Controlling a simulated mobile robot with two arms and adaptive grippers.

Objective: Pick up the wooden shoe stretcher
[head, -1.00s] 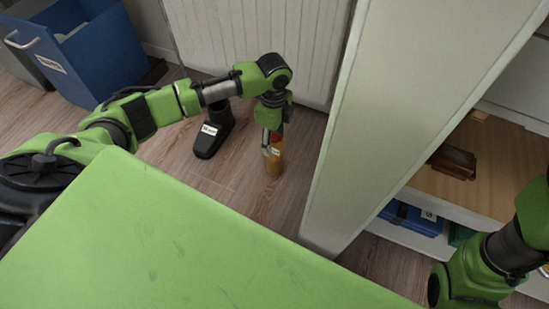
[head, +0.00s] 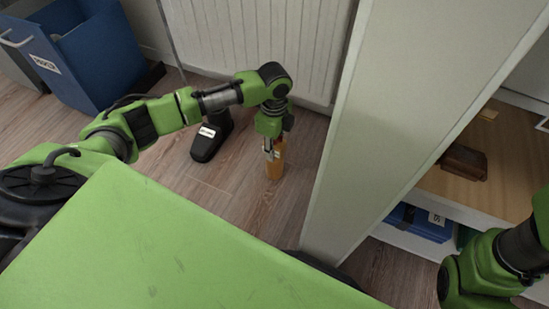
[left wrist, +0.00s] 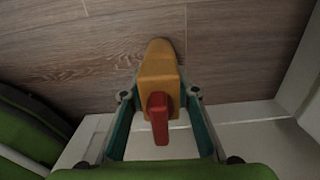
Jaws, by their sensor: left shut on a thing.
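The wooden shoe stretcher (head: 276,164) is orange-brown and stands near upright, low over or on the wood floor, between the black boot and the white cabinet side. In the left wrist view the stretcher (left wrist: 158,72) shows a rounded far end and a red part (left wrist: 158,118) near me. My left gripper (head: 270,150) is shut on it from above; in the left wrist view its fingers (left wrist: 158,95) lie along both sides. I cannot tell whether the stretcher touches the floor. My right arm shows at the lower right, but its gripper is out of view.
A black boot (head: 210,138) with a white label stands left of the stretcher. A white radiator (head: 255,45) is behind, and a tall cabinet side (head: 400,110) is close on the right. A blue bin (head: 92,55) stands at the upper left.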

